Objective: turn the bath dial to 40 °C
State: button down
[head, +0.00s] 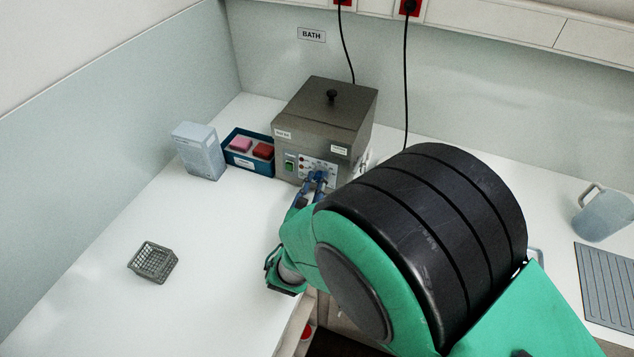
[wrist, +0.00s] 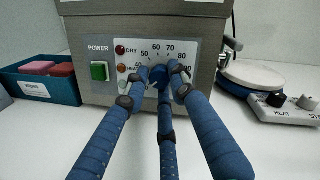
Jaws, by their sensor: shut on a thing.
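The bath (head: 325,112) is a grey metal box with a black-knobbed lid, standing on the bench under a BATH sign. Its front panel (wrist: 135,60) carries a temperature scale; 40, 50, 60, 70 and 80 can be read around the dial. The bath dial (wrist: 159,74) is mostly hidden behind my fingers, and I cannot tell where its pointer stands. My gripper (wrist: 158,88) has its blue fingers closed around the dial. In the head view my gripper (head: 318,181) reaches the lower part of the front panel.
A green power switch (wrist: 99,71) and DRY (wrist: 120,49) and HEAT lamps sit left of the dial. A blue tray (head: 236,163) with pink and red blocks stands left of the bath. A hot plate (wrist: 262,77) stands to the right. A wire basket (head: 153,262) lies on the open bench.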

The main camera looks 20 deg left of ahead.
jog(key=shift+a+r+m, duration=0.1)
jog(key=shift+r+m, duration=0.1)
jog(key=shift+m, duration=0.2)
jog(key=m+h+b, duration=0.1)
jog(key=m, duration=0.4)
jog(key=shift+a+t+b, duration=0.15)
jog(key=shift+t+b, duration=0.15)
jog(key=shift+t, duration=0.1)
jog(key=m, duration=0.2)
jog(key=m+h, duration=0.1)
jog(key=m, duration=0.2)
jog(key=shift+w+r+h, duration=0.1)
jog(key=shift+r+h, duration=0.1)
jog(key=shift+h, duration=0.1)
jog(key=shift+m+h, duration=0.5)
jog(key=shift+m, duration=1)
jog(key=c, duration=1.5)
grip_release()
jog(key=shift+f, duration=0.2)
jog(key=shift+s, duration=0.2)
